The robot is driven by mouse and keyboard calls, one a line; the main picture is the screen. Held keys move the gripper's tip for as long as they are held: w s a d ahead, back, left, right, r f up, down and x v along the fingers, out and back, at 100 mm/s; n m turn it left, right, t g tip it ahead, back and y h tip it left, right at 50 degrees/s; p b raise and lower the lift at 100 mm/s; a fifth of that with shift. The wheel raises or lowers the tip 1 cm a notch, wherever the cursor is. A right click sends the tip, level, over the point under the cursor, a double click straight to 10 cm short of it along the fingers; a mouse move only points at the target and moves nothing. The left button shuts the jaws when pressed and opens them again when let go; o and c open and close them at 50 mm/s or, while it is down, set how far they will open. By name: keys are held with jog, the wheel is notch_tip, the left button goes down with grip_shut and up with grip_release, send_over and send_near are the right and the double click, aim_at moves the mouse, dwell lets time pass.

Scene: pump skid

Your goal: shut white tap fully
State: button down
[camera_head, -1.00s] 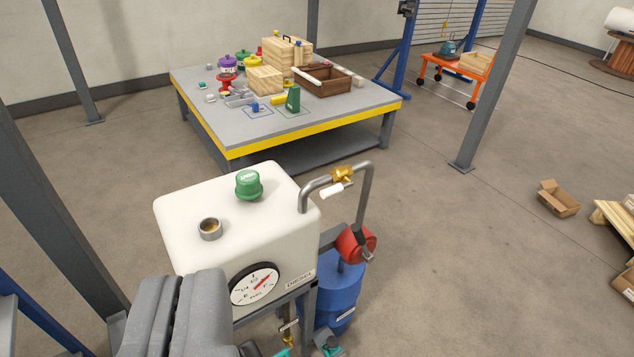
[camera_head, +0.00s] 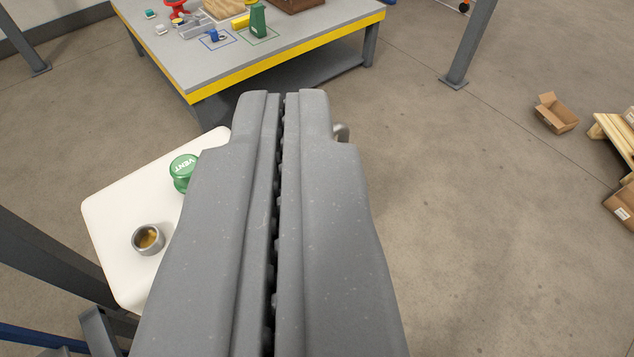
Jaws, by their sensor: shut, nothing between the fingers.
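My gripper (camera_head: 284,97) is shut and empty; its two grey fingers fill the middle of the view and point away from me. The white tap and its brass body are hidden behind my fingers. Only a small curve of the metal pipe (camera_head: 342,131) shows just right of the fingertips. The white tank (camera_head: 112,215) is partly covered by my left finger. I cannot tell whether my gripper touches the tap or how the tap's handle is turned.
On the tank are a green VENT cap (camera_head: 184,172) and an open metal filler neck (camera_head: 148,239). A grey table (camera_head: 185,62) with a yellow edge stands beyond. A post (camera_head: 467,45) and cardboard box (camera_head: 556,113) are at right. The floor between is clear.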

jog(key=w+d+f+m+g+y+p, duration=0.1)
jog(key=w+d+f+m+y+p, duration=0.1)
jog(key=w+f+m, duration=0.3)
jog(key=w+d+f+m+g+y+p, duration=0.1)
jog(key=w+d+f+m+y+p, duration=0.1)
jog(key=f+m, duration=1.2)
jog(key=w+d+f+m+g+y+p, duration=0.1)
jog(key=w+f+m, duration=0.6)
jog(key=f, duration=1.3)
jog(key=d+m+g+y, duration=0.1)
jog(key=d+m+y, duration=0.1)
jog(key=y, duration=0.1)
jog(key=shift+w+d+m+p, duration=0.3)
jog(key=shift+d+m+p, duration=0.1)
